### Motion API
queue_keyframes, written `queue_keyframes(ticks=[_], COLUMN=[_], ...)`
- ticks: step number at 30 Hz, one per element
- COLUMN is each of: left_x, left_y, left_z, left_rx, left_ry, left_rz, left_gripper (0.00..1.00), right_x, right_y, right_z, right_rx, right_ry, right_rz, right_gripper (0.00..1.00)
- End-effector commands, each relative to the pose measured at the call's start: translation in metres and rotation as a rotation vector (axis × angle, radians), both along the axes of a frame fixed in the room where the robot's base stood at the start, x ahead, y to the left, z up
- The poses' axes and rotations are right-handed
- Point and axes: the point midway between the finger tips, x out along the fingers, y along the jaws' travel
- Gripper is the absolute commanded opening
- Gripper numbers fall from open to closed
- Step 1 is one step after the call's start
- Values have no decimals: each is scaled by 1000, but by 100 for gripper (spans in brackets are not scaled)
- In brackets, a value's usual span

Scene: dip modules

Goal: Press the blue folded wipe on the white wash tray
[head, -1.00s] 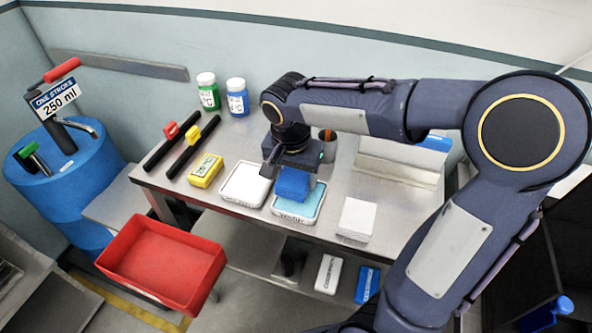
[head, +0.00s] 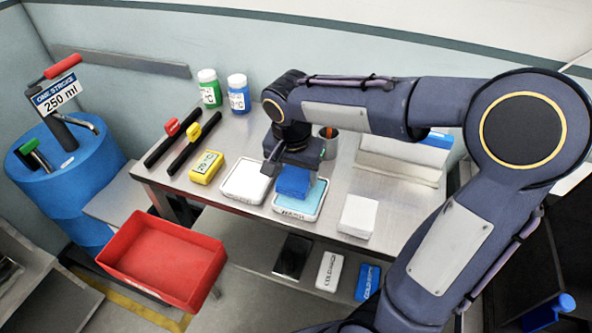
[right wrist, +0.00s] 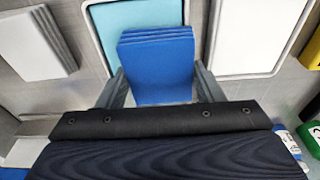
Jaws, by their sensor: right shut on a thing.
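The blue folded wipe (head: 294,181) is held in my right gripper (head: 291,164), which points down over the table. In the right wrist view, the wipe (right wrist: 157,68) sits between the two fingers of the gripper (right wrist: 155,88), with its folded layers at the top. A white-rimmed tray with a light blue inside (head: 312,204) lies under the wipe, with a label on its front that looks like WASH. The wipe hides part of this tray, which also shows in the wrist view (right wrist: 110,20). Whether wipe and tray touch is unclear. My left gripper is not in view.
A second white tray (head: 245,182) lies just left. A white block (head: 358,216) stands to the right, a yellow block (head: 206,167) and two black-handled tools to the left. Bottles (head: 238,95) stand at the back. A red bin (head: 160,262) is in front of the table.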

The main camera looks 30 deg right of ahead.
Motion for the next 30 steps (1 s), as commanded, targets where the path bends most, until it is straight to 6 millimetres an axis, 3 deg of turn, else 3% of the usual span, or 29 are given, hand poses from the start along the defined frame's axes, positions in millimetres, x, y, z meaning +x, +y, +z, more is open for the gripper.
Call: queue_keyframes(ticks=[30], left_x=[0], left_y=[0], left_z=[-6], left_rx=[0], left_ry=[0], left_rz=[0], left_gripper=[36], right_x=[0], right_y=[0], right_z=[-8], right_rx=[0], right_ry=[1], right_rz=[0], right_gripper=[43])
